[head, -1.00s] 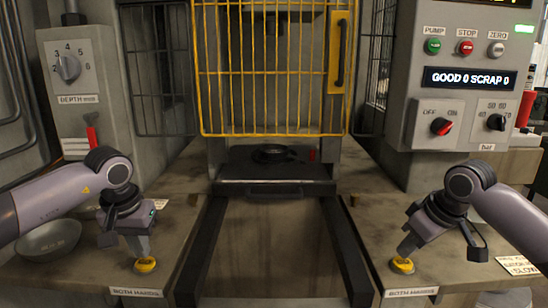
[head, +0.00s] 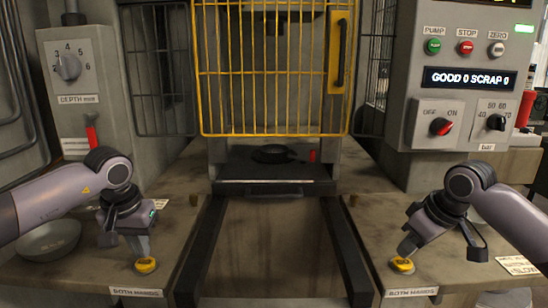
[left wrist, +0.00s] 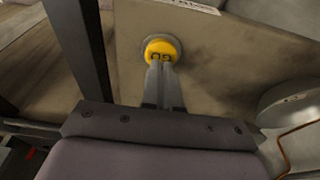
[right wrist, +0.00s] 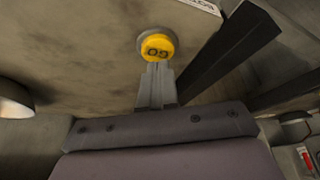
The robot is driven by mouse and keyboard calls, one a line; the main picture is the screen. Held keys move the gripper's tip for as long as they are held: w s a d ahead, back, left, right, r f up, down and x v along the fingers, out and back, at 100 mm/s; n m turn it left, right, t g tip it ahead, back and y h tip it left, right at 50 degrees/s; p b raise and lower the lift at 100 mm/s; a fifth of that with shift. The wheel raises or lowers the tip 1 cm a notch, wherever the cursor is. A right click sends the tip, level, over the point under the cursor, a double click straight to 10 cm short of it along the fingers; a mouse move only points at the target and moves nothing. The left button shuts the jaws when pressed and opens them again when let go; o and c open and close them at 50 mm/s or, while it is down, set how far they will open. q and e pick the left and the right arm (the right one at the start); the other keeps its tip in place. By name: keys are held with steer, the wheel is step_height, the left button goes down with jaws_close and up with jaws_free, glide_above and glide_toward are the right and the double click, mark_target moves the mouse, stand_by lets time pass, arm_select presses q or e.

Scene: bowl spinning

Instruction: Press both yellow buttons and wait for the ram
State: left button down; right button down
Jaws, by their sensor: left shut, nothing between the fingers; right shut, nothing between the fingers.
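The left yellow button (head: 146,265) and the right yellow button (head: 402,266) sit on the front bench corners, each by a "BOTH HANDS" label. My left gripper (head: 144,254) is shut and empty, pointing down with its fingertips at the left button. In the left wrist view the tips overlap the near edge of this button (left wrist: 161,45). My right gripper (head: 405,254) is shut and empty, its tips at the right button. That button (right wrist: 158,44) shows "GO" in the right wrist view. Whether either button is pushed down cannot be told. The ram (head: 275,22) is high behind the guard.
The yellow barred guard (head: 270,70) stands in front of the press. A dark round die (head: 272,153) rests on the press bed below. The right panel display (head: 469,79) reads "GOOD 0 SCRAP 0". A grey bowl (head: 48,240) is at left, beneath my left arm.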

steer(key=shift+f, duration=0.65)
steer(key=shift+r, duration=0.2)
stand_by(0.3)
steer(key=shift+r, duration=0.55)
arm_select(q)
steer(key=shift+f, duration=0.7)
stand_by(0.5)
steer(key=shift+r, duration=0.1)
stand_by(0.4)
arm_select(e)
steer(key=shift+f, duration=0.75)
stand_by(0.4)
steer(key=shift+r, duration=0.1)
stand_by(0.3)
